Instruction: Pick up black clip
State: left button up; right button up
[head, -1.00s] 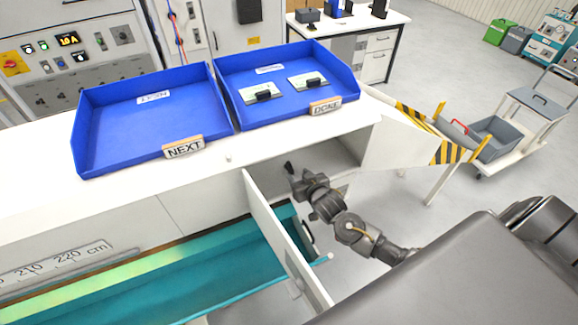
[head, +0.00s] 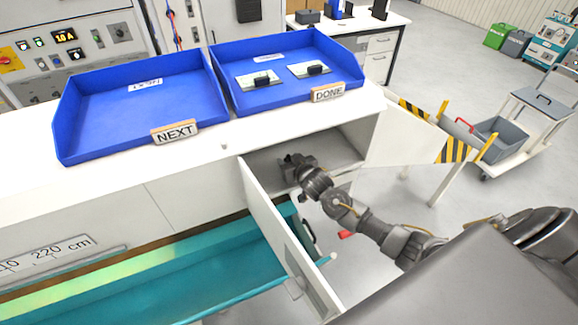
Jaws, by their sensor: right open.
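My right gripper (head: 296,165) reaches into an open cabinet compartment (head: 345,150) under the white worktop, its fingers open and small in the view. No black clip can be clearly made out at the gripper; the dark fingers and the shade of the compartment blend together. Two small black pieces, one at left (head: 262,81) and one at right (head: 317,70), sit on pale plates in the blue DONE tray (head: 232,95). I cannot tell whether they are clips. My left gripper is not in view.
The open white cabinet door (head: 280,240) stands left of my right arm. A second open door panel (head: 405,135) is at right. The empty blue NEXT tray (head: 105,115) is on the worktop. A teal trough (head: 190,280) runs below. A cart with a grey bin (head: 497,140) stands at right.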

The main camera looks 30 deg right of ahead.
jog(key=shift+b+x, duration=0.65)
jog(key=shift+x, duration=0.55)
jog(key=shift+s, duration=0.1)
jog(key=shift+c, duration=0.3)
grip_shut()
